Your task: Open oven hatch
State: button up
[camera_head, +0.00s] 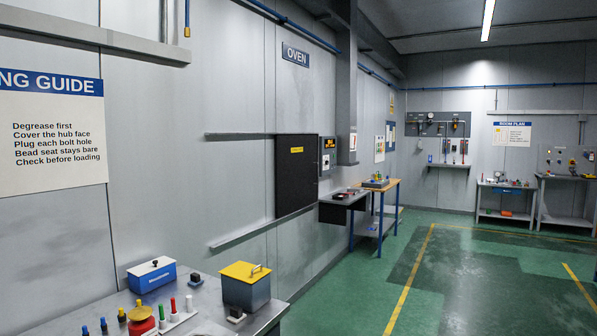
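The oven hatch (290,180) is a dark, flat panel with a small yellow label, set on the grey wall to the right of the picture's middle left. It sits between an upper rail (240,135) and a lower rail (240,235) that both run out to its left. The panel stands at the right end of these rails and no opening shows beside it. A blue OVEN sign (295,55) is above it. I cannot make out a handle on it. My gripper is not in view.
A control box (327,155) with an orange display is right of the hatch, above a grey shelf (343,198). A bench (190,300) with a blue box (151,277) and a yellow-lidded box (246,287) fills the lower left. Green floor (350,290) is clear.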

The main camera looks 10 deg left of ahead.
aim_at(297, 166)
jog(key=z, duration=0.1)
jog(key=i, duration=4.05)
jog(key=u, duration=0.4)
jog(key=i, duration=1.65)
jog(key=u, duration=0.4)
